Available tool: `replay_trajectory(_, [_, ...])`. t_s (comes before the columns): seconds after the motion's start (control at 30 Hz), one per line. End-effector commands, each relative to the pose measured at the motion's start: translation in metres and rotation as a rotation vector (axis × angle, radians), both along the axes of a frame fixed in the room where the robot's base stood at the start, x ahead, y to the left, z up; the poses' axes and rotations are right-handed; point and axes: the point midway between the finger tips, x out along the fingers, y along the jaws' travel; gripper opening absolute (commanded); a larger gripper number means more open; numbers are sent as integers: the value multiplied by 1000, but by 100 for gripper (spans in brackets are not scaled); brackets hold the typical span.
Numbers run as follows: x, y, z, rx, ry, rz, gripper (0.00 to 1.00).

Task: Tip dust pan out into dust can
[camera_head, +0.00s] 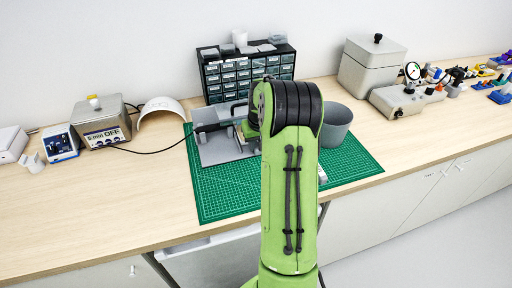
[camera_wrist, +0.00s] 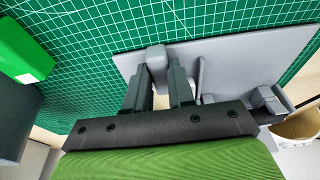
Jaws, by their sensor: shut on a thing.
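My gripper (camera_wrist: 157,90) is shut on a small grey rounded block that looks like the dust pan's handle (camera_wrist: 157,57). A flat grey plate, which seems to be the dust pan (camera_wrist: 228,55), lies beyond and to the right of my fingers in the wrist view. In the head view a grey plate (camera_head: 217,151) shows on the green mat, and my arm hides the gripper's jaws. The dust can, a grey open cylinder (camera_head: 337,126), stands on the mat right of my arm. Its inside and any dust cannot be made out.
The green cutting mat (camera_head: 222,201) covers the bench middle. A black drawer cabinet (camera_head: 244,75) stands behind. A heater box (camera_head: 102,120), its cable and a curved white cover (camera_head: 160,112) are left.

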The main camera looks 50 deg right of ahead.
Motion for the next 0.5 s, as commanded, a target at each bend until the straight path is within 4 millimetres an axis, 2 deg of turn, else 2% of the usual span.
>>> replay_trajectory(0.13, [0,0,0,0,0,0,0])
replay_trajectory(0.33, [0,0,7,-1,0,0,0])
replay_trajectory(0.5, [0,0,4,0,0,0,0])
